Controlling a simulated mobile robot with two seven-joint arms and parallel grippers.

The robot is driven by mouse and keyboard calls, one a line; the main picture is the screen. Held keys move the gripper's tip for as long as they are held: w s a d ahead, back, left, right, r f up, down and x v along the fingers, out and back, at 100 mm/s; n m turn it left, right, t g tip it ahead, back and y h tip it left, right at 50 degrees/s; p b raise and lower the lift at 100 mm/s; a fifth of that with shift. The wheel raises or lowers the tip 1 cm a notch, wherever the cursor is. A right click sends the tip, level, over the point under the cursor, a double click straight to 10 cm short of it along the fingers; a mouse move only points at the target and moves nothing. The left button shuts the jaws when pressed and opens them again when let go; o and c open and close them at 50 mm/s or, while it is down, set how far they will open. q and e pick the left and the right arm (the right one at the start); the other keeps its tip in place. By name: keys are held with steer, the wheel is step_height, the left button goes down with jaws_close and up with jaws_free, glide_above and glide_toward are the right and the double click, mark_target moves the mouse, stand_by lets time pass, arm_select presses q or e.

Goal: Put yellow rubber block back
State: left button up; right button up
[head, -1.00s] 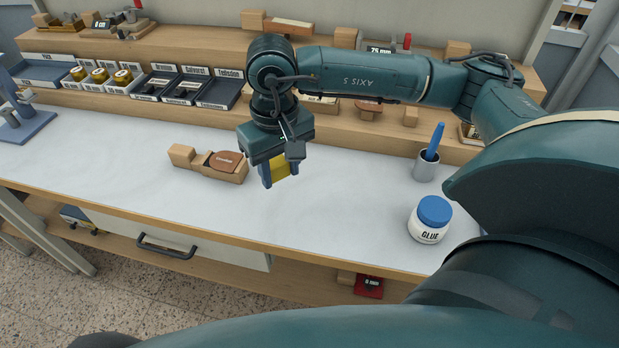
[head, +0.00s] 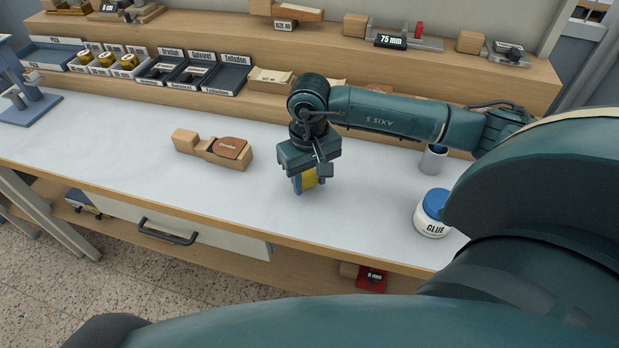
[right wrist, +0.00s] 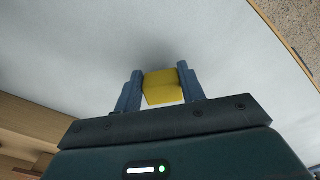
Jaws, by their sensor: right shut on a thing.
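The yellow rubber block (head: 309,178) is held between the blue fingers of my right gripper (head: 306,185). In the right wrist view the block (right wrist: 163,87) sits between both fingertips of the gripper (right wrist: 160,88), with the white bench top beyond it. The gripper points down over the middle of the bench (head: 240,195), right of a wooden holder. Whether the block touches the bench cannot be told for sure. My left gripper is not in view.
A wooden holder with a brown leather piece (head: 229,148) lies left of the gripper. A glue jar (head: 433,214) and a metal cup (head: 432,160) stand at the right. Labelled trays (head: 185,74) line the shelf behind.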

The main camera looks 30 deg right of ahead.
mark_target(309, 178)
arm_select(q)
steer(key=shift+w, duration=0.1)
arm_select(e)
steer(key=shift+f, duration=0.4)
steer(key=shift+f+b, duration=0.25)
steer(key=shift+b, duration=0.1)
steer(key=o, duration=0.9)
steer(key=shift+r, duration=0.1)
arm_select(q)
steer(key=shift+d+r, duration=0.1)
arm_select(e)
steer(key=shift+o, duration=0.2)
steer(key=shift+r+p, duration=0.2)
steer(key=shift+p, duration=0.1)
steer(key=shift+r, duration=0.25)
arm_select(q)
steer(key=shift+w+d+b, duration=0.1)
steer(key=shift+b, duration=0.5)
arm_select(e)
step_height(309, 178, up, 12)
steer(key=shift+f, duration=0.25)
